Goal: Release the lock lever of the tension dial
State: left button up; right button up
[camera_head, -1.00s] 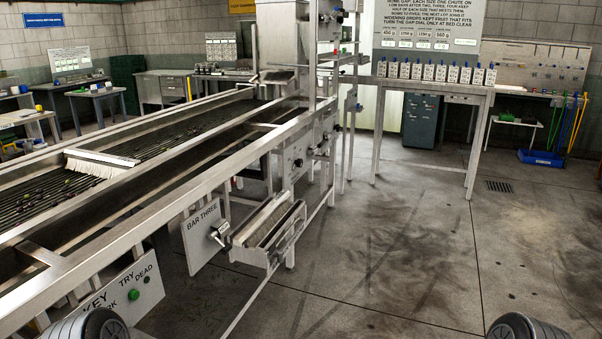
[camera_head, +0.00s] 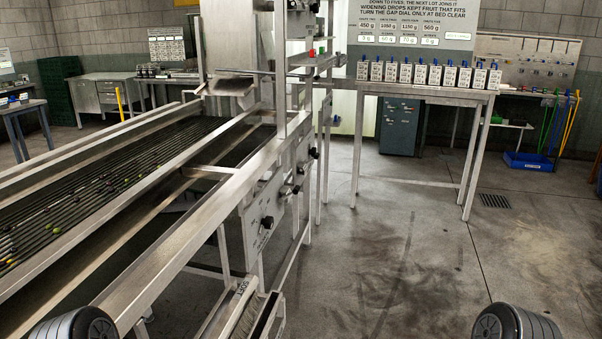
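The side panels of the long metal roller machine (camera_head: 190,245) carry several dark knobs and small fittings. One black knob (camera_head: 267,222) is on the lower panel. Another dark knob (camera_head: 313,153) is higher and farther along, with small handle-like fittings (camera_head: 290,190) between them. I cannot tell which of these is the tension dial or its lock lever; the labels are too small to read. Neither of my grippers is in view; only rounded dark parts of my arms show at the bottom left and bottom right corners.
Small coloured fruits (camera_head: 75,215) lie on the roller bed. A tray or chute (camera_head: 245,315) juts from the machine's near side. A metal table (camera_head: 430,92) with a row of small boxes stands behind. The concrete floor (camera_head: 400,250) right of the machine is clear.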

aim_at(296, 188)
jog(key=z, duration=0.45)
jog(key=i, duration=1.4)
jog(key=i+j+z, duration=0.2)
jog(key=i+l, duration=0.05)
jog(key=l, duration=0.05)
